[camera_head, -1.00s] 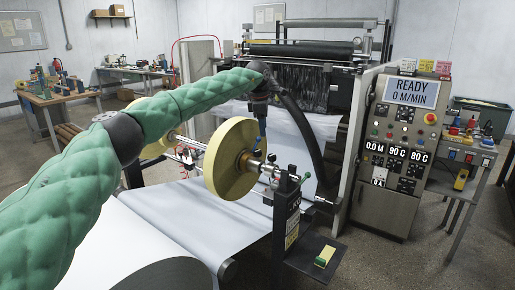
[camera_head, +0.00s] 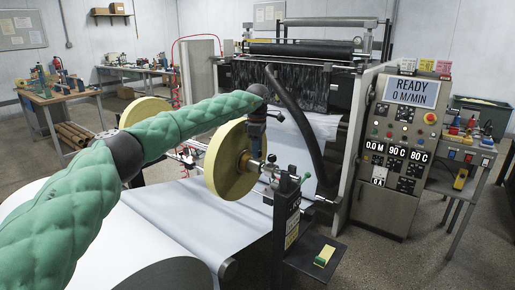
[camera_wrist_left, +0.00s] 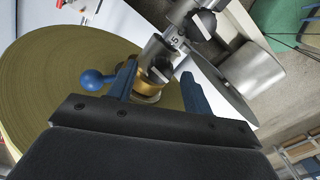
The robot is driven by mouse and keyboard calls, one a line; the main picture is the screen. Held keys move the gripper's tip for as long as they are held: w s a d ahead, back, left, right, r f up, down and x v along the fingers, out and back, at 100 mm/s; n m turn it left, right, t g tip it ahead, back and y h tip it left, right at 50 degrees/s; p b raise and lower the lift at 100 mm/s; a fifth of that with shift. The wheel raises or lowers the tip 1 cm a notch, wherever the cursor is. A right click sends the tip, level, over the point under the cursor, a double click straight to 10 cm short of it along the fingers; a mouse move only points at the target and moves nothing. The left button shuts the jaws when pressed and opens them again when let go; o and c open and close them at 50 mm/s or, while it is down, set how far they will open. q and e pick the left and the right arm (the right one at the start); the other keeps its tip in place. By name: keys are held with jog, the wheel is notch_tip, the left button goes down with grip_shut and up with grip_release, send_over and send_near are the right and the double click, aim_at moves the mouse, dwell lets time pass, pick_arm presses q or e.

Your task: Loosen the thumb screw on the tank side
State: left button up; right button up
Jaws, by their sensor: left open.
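In the wrist view, a silver cross-piece (camera_wrist_left: 160,71) stands out from the shaft beside a brass collar (camera_wrist_left: 149,88); I cannot tell if it is the thumb screw. A similar silver-and-black fitting (camera_wrist_left: 203,24) sits further along the shaft. My left gripper (camera_wrist_left: 158,70) is open, its blue fingers on either side of the silver piece and collar; contact is unclear. In the head view, the left gripper (camera_head: 256,148) points down at the hub of the yellow-faced disc (camera_head: 227,165). My right gripper is not in view.
The shaft's dark end stand (camera_head: 285,215) is close to the right. A white web (camera_head: 180,220) runs below. The control cabinet (camera_head: 390,195) stands right.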

pick_arm(q)
jog(key=shift+f, duration=0.2)
jog(key=shift+c, duration=0.2)
jog(key=c, duration=0.9)
